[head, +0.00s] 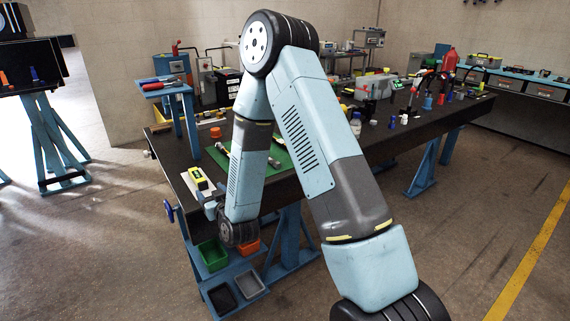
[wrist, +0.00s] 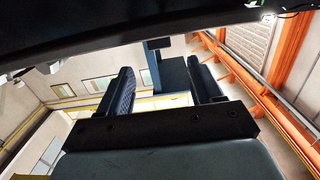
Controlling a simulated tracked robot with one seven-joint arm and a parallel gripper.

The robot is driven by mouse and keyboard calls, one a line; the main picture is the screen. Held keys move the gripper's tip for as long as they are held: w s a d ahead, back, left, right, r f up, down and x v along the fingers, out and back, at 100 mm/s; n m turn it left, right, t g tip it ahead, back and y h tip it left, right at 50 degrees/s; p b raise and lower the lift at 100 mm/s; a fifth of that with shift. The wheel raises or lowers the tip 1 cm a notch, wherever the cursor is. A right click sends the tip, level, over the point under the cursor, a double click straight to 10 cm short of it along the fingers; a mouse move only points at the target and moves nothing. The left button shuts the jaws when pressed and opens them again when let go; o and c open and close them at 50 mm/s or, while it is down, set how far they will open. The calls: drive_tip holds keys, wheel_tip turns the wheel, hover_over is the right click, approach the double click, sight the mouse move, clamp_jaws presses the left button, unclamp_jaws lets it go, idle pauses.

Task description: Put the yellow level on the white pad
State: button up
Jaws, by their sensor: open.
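A small yellow-and-black block, which looks like the yellow level (head: 198,178), lies at the near left corner of the dark workbench. A pale patch (head: 207,194) shows beside it, partly covered by my wrist; I cannot tell whether it is the white pad. In the wrist view my gripper (wrist: 164,82) has its two dark fingers wide apart, with nothing held between them. In the head view my arm bends down to the bench's near edge, close to the yellow block, and the fingers cannot be made out there.
The workbench (head: 400,143) holds a green mat (head: 217,156), an orange part (head: 215,133), and bottles and tools further right. A small blue stand (head: 168,92) rises at its back left. Bins, one green (head: 213,257), sit below the near edge. The floor at right is clear.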

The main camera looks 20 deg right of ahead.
drive_tip(key=s+d+r+g+h, duration=0.1)
drive_tip(key=s+d+r+g, duration=0.3)
drive_tip(key=r, duration=0.5)
drive_tip(key=s+d+r+g+h, duration=0.1)
drive_tip(key=s+d+r+h, duration=0.1)
drive_tip(key=d+r, duration=0.55)
drive_tip(key=s+d+r+m+g, duration=0.1)
drive_tip(key=s+d+r+g, duration=0.1)
drive_tip(key=s, duration=0.7)
drive_tip(key=s+d+r+m+g+h, duration=0.1)
drive_tip(key=s+d+r+g, duration=0.1)
drive_tip(key=s+d+r, duration=0.3)
drive_tip(key=s+d+r+m+g, duration=0.1)
drive_tip(key=s+d+r+g, duration=0.1)
drive_tip(key=s, duration=1.2)
drive_tip(key=shift+d+r+h, duration=0.4)
drive_tip(key=shift+d+r, duration=0.25)
drive_tip(key=shift+r, duration=0.25)
drive_tip(key=shift+d, duration=0.1)
